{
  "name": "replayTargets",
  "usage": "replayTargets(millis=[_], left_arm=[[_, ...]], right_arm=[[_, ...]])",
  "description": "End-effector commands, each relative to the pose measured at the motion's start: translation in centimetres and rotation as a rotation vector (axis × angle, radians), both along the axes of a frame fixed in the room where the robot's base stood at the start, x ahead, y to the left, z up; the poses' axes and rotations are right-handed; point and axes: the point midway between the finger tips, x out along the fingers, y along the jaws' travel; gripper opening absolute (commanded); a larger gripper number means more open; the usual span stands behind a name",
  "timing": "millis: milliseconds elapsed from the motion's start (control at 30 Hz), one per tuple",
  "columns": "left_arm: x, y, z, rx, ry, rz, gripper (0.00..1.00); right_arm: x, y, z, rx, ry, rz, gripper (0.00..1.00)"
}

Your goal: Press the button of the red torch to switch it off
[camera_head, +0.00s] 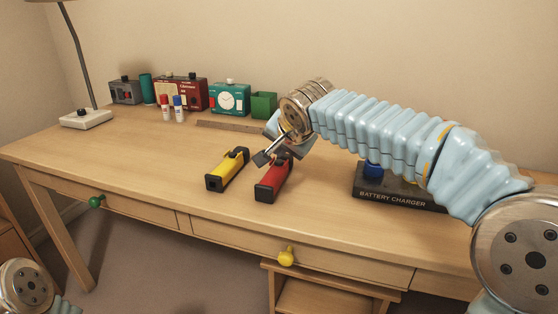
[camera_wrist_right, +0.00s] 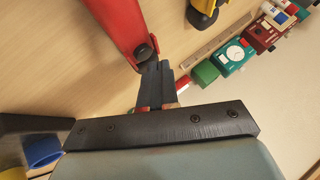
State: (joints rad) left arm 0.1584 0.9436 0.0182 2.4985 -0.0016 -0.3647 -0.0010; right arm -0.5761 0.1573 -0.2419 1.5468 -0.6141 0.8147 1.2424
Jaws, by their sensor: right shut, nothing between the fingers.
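The red torch (camera_head: 271,186) lies on the desk, with black ends. In the right wrist view the red torch (camera_wrist_right: 118,22) reaches up to the top edge, and a dark round button (camera_wrist_right: 143,52) shows near its end. My right gripper (camera_head: 262,157) is shut and empty, above the far part of the red torch. In the right wrist view the fingertips of my right gripper (camera_wrist_right: 157,68) are right beside the dark button; I cannot tell whether they touch it. The gripper partly hides the torch's far end in the head view. My left gripper is out of view.
A yellow torch (camera_head: 227,170) lies just left of the red one. A black battery charger (camera_head: 400,198) stands to the right, under my right arm. A ruler (camera_head: 230,126), green box (camera_head: 264,104), clock and radios line the back. The desk's left front is clear.

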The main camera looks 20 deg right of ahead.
Motion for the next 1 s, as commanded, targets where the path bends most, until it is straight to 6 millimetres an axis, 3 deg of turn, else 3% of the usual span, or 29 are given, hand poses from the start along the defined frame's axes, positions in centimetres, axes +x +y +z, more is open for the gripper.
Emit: replayTargets(millis=[600, 1000], left_arm=[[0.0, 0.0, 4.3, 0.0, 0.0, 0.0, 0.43], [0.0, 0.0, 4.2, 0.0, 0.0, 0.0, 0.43]], right_arm=[[0.0, 0.0, 5.9, -0.001, 0.001, -0.001, 0.0], [0.0, 0.0, 6.0, 0.0, 0.0, 0.0, 0.0]])
